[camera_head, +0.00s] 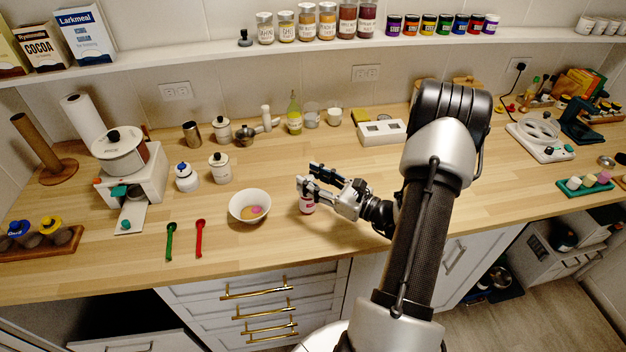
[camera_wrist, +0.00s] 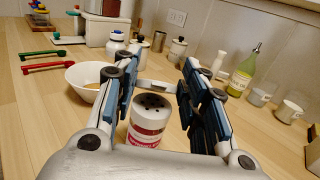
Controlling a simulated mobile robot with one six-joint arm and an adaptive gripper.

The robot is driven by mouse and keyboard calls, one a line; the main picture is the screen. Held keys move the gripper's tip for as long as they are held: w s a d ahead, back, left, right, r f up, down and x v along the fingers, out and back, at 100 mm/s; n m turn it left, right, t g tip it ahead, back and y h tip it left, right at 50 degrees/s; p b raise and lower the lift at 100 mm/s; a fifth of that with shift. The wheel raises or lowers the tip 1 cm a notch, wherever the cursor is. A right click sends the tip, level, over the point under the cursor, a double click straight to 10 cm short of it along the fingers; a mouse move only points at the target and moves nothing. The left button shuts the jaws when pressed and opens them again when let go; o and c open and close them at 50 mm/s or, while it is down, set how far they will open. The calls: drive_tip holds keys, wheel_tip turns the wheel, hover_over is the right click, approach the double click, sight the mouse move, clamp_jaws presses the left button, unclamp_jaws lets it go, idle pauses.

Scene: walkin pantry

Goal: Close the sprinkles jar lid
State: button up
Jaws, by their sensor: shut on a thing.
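The sprinkles jar (camera_head: 306,207) stands upright on the wooden counter, right of a white bowl (camera_head: 236,207). In the wrist view the jar (camera_wrist: 147,130) has a white and red label and a pale top with several dark holes. The holes are uncovered. A thin white piece (camera_wrist: 158,88), which looks like the raised lid seen edge-on, spans between my fingers beyond the holed top. My gripper (camera_head: 318,180) is over the jar, and its fingers (camera_wrist: 157,75) are shut on that lid from both sides. The hinge is hidden.
The bowl, holding something coloured, is close on the left, with red (camera_head: 199,238) and green (camera_head: 170,241) spoons further left. White canisters (camera_head: 219,168) and an oil bottle (camera_head: 294,113) stand behind. The counter in front of the jar is clear.

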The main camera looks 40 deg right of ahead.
drive_tip(key=shift+s+f+t+b, duration=0.15)
drive_tip(key=shift+f+t+b, duration=0.6)
drive_tip(key=shift+b, duration=0.45)
drive_tip(key=shift+s+d+r+t+y+b, duration=0.1)
drive_tip(key=shift+s+t+y+b, duration=0.15)
drive_tip(key=shift+t+b, duration=0.45)
drive_tip(key=o, duration=1.1)
drive_tip(key=shift+c, duration=0.2)
drive_tip(key=v, duration=1.2)
